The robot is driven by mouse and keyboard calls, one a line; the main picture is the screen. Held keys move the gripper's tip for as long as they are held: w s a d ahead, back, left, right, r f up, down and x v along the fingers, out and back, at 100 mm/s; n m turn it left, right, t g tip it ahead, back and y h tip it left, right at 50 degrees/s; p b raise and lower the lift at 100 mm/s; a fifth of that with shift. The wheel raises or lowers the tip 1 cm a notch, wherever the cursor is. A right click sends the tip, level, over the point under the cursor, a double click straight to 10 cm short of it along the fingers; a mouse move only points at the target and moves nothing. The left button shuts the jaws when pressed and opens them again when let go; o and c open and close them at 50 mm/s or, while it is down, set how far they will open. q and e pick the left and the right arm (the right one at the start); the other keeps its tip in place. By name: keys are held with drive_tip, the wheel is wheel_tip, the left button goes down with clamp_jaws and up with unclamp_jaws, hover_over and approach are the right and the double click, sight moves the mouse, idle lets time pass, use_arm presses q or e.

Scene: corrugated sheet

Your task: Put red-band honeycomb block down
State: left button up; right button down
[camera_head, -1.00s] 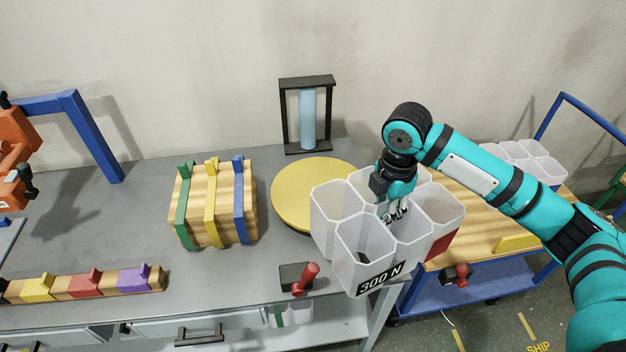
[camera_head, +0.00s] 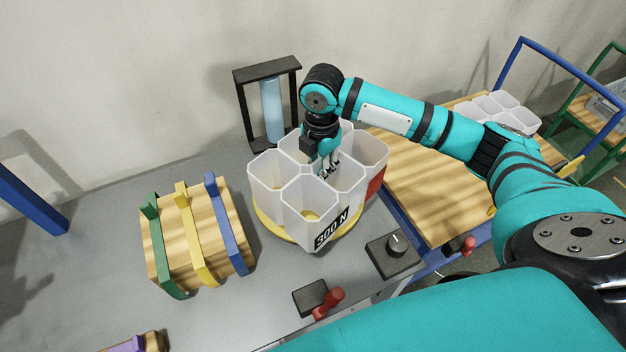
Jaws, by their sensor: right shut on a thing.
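The honeycomb block (camera_head: 300,218) is a cluster of several white, open-topped hexagonal cells. A red band (camera_head: 375,184) shows on its right side, and a "300 N" label is on its front. My right gripper (camera_head: 327,170) reaches down into the middle of the block and is shut on it. The block is upright over the round yellow plate (camera_head: 267,224), hiding most of it. I cannot tell whether its underside touches the plate. My left gripper is not in view.
A black frame with a blue cylinder (camera_head: 272,112) stands behind the block. A wooden block with green, yellow and blue straps (camera_head: 190,238) is at left. A dial box (camera_head: 393,254) and red-handled lever (camera_head: 328,303) are in front. A wooden-topped cart (camera_head: 430,195) is at right.

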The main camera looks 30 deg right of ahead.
drive_tip(key=shift+f, duration=0.6)
drive_tip(key=shift+w+f, duration=0.1)
drive_tip(key=shift+f, duration=0.25)
wheel_tip(320, 180, down, 4)
drive_tip(key=shift+r+p, duration=0.25)
drive_tip(key=shift+p, duration=0.25)
drive_tip(key=shift+f, duration=0.25)
drive_tip(key=c, duration=1.9)
unclamp_jaws()
drive_tip(key=shift+f, duration=0.15)
drive_tip(key=o, duration=0.4)
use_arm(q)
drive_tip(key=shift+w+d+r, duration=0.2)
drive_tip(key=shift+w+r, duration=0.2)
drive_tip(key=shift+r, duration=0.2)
use_arm(e)
drive_tip(key=shift+o, duration=0.2)
